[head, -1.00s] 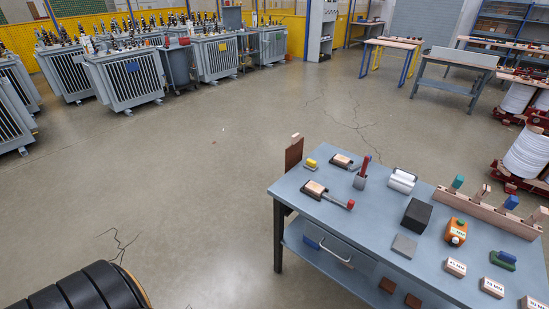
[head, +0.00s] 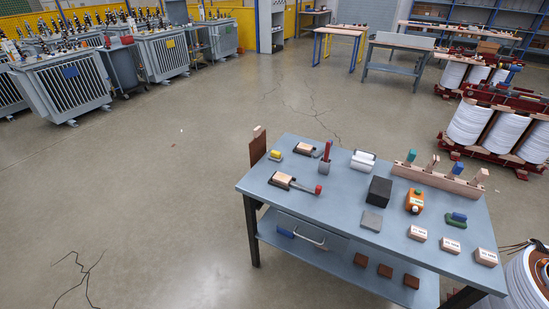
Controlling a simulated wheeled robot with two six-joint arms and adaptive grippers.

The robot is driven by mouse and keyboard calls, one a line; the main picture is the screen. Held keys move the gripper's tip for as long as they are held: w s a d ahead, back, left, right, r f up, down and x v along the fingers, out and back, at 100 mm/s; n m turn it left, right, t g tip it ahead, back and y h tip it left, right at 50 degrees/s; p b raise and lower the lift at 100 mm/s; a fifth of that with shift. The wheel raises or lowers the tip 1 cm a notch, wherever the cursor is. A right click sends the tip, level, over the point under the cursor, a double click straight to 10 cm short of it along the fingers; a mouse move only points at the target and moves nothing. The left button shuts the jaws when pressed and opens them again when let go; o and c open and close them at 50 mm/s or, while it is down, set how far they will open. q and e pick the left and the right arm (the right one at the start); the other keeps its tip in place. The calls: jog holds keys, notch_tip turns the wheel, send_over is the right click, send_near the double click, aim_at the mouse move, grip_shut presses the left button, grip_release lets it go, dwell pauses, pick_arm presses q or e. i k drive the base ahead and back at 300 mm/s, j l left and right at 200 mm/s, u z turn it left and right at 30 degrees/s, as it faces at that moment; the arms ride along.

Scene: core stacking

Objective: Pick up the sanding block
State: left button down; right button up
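The blue-grey workbench (head: 335,217) stands right of centre in the head view, with several small tools and blocks on its top. I cannot tell for sure which one is the sanding block. Candidates are a yellow-topped block (head: 275,155) at the far left corner and a green-and-blue block (head: 456,219) at the right. A black block (head: 380,190) and a flat grey square piece (head: 372,221) sit near the middle. Several pale labelled blocks, one of them here (head: 418,233), lie along the front right. Neither of my grippers is in view.
A wooden rack (head: 437,181) with upright handles stands along the bench's back. The lower shelf (head: 330,254) holds brown blocks. White coils (head: 468,124) stand to the right, transformers (head: 70,84) at the back left. The floor left of the bench is clear.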

aim_at(276, 156)
jog(key=z, duration=0.45)
jog(key=i+j+z, duration=0.15)
jog(key=j+z, duration=0.2)
jog(key=i+j+z, duration=0.15)
jog(key=z, duration=0.2)
jog(key=j+z, duration=0.7)
jog(key=j, duration=0.15)
jog(key=i, duration=0.05)
